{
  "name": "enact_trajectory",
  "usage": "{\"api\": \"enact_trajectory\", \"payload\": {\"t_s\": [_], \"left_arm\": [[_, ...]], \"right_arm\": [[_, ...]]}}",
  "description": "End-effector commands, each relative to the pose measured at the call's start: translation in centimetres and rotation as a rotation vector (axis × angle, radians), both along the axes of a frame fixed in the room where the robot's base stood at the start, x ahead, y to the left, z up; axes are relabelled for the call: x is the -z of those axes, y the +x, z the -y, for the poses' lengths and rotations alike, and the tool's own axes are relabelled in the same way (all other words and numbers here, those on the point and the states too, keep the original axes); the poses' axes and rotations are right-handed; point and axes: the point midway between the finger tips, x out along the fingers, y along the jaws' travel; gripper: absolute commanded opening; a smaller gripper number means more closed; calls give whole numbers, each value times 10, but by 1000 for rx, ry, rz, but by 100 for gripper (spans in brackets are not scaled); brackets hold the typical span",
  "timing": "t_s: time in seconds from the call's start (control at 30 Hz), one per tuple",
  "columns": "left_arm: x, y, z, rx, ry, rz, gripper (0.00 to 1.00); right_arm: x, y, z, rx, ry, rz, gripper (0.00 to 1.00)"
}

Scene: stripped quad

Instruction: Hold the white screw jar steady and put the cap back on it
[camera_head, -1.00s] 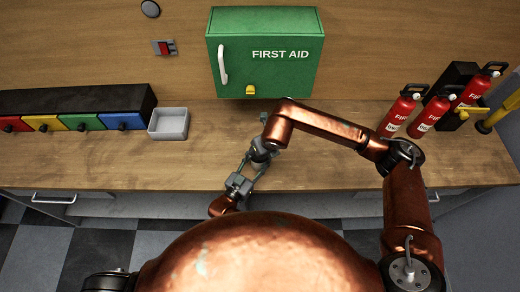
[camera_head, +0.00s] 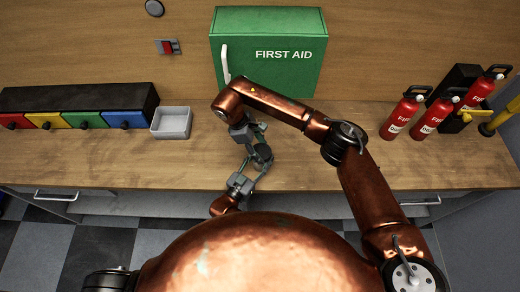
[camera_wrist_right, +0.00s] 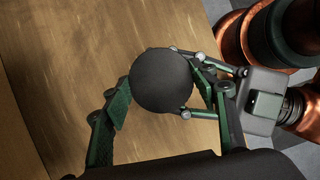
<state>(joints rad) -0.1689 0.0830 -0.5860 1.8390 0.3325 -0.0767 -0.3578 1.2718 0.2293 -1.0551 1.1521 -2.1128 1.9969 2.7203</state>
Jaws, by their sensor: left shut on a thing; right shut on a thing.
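The dark round cap (camera_wrist_right: 161,80) fills the middle of the right wrist view, seen from above. My right gripper (camera_wrist_right: 164,92) is shut on it, one green-padded finger on each side. My left gripper (camera_head: 250,168) comes up from the front edge of the worktop. In the right wrist view its slim fingers (camera_wrist_right: 186,82) reach in from the right, to either side of the jar's place under the cap. The white jar itself is hidden beneath the cap; I cannot tell whether the cap is seated. In the head view the arms and grippers largely cover this spot.
A green first aid cabinet (camera_head: 268,75) stands at the back. A grey tray (camera_head: 171,123) and coloured drawers (camera_head: 82,118) are to the left. Red extinguishers (camera_head: 405,113) stand at the right. The wooden worktop (camera_head: 100,165) is clear at left and right.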

Motion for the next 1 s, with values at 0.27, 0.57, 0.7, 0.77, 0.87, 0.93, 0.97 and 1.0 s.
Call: {"api": "enact_trajectory", "payload": {"t_s": [0.27, 0.57, 0.7, 0.77, 0.87, 0.93, 0.97, 1.0], "left_arm": [[0, 0, 0, 0, 0, 0, 0], [0, 0, 0, 0, 0, -1, 0], [0, 0, 0, 0, 0, -1, 0], [0, 0, 0, 0, 0, -1, 0], [0, 0, 0, 0, 0, -1, 0], [0, 0, 0, 0, 0, -1, 0], [0, 0, 0, 1, 0, -1, 0], [0, 0, 0, 1, 0, -1, 0]], "right_arm": [[0, 1, 1, 206, -2, 2, 46], [0, 1, 1, 202, -1, 3, 60], [0, 1, 1, 201, -1, 2, 69], [0, 1, 0, 201, -1, 2, 71], [0, 1, 0, 201, -1, 2, 71], [0, 1, 0, 200, 0, 2, 71], [0, 1, 0, 200, 0, 2, 71], [-1, 1, 0, 199, 0, 3, 71]]}}
